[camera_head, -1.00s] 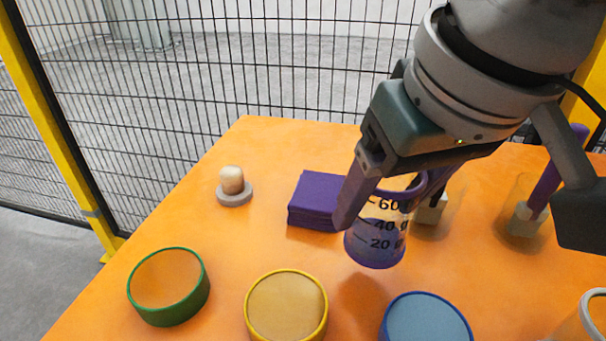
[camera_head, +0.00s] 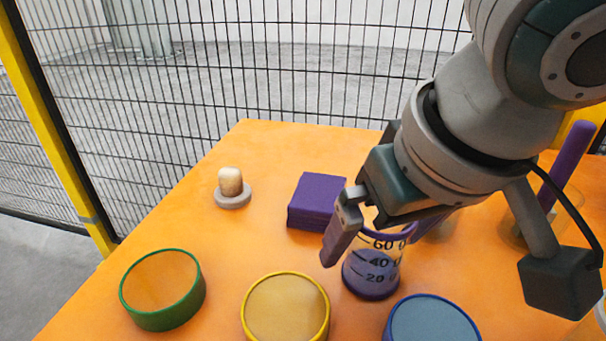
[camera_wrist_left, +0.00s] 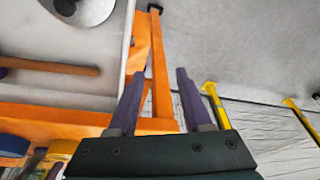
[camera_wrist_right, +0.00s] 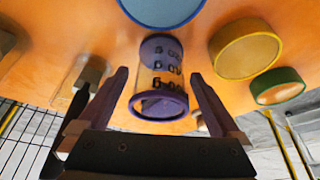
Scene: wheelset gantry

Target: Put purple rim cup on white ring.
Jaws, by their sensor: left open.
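The clear cup with purple rim (camera_head: 373,268) stands upright near the table's middle, behind the blue-rimmed dish, with a purple lower part and 20, 40, 60 marks. My right gripper (camera_head: 382,236) is open, its purple fingers on either side of the cup, with a gap at the left finger. The cup also shows between the fingers in the right wrist view (camera_wrist_right: 160,85). I cannot pick out the white ring for certain; a pale ring (camera_head: 232,201) lies around the foot of a peg at the back left. My left gripper (camera_wrist_left: 153,75) is open and empty, away from the cup.
Green-rimmed (camera_head: 163,316), yellow-rimmed (camera_head: 286,338) and blue-rimmed (camera_head: 432,322) dishes line the front. A purple block (camera_head: 315,201) lies behind the cup. A purple rod (camera_head: 568,155) stands at right. A pale-rimmed vessel is cut off at lower right. A wire fence stands behind.

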